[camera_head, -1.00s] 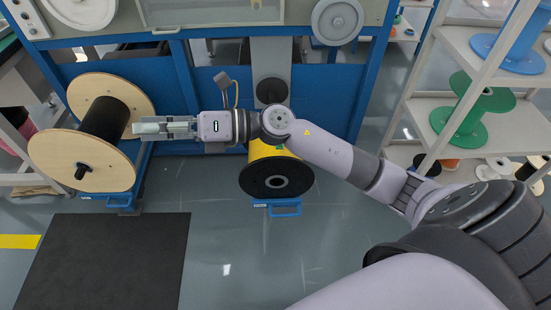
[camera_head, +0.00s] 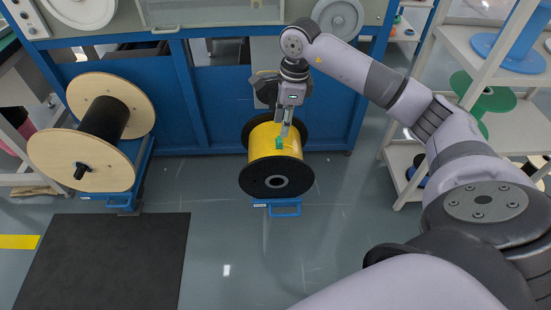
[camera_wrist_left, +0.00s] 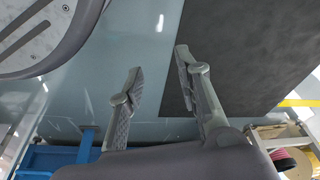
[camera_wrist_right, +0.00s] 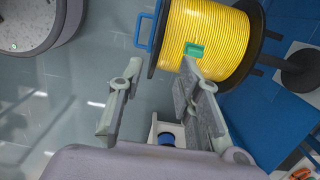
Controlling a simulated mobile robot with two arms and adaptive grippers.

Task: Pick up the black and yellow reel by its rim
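The black and yellow reel (camera_head: 277,179) has black flanges and a yellow cable winding (camera_head: 265,142). It sits low on a blue stand in the middle of the head view. My right gripper (camera_head: 283,140) points down over the winding and hides part of it. In the right wrist view my right gripper (camera_wrist_right: 161,72) is open and empty, and the reel (camera_wrist_right: 210,35) lies beyond its fingertips. One black flange edge shows between the fingers; no contact is visible. My left gripper (camera_wrist_left: 160,64) is open and empty over the floor, outside the head view.
A wooden reel (camera_head: 75,160) with black cable stands on a blue stand at the left. The blue machine frame (camera_head: 220,110) rises behind the reels. A white shelf (camera_head: 470,60) stands at the right. A black mat (camera_head: 105,260) lies front left; the floor (camera_head: 240,240) is clear.

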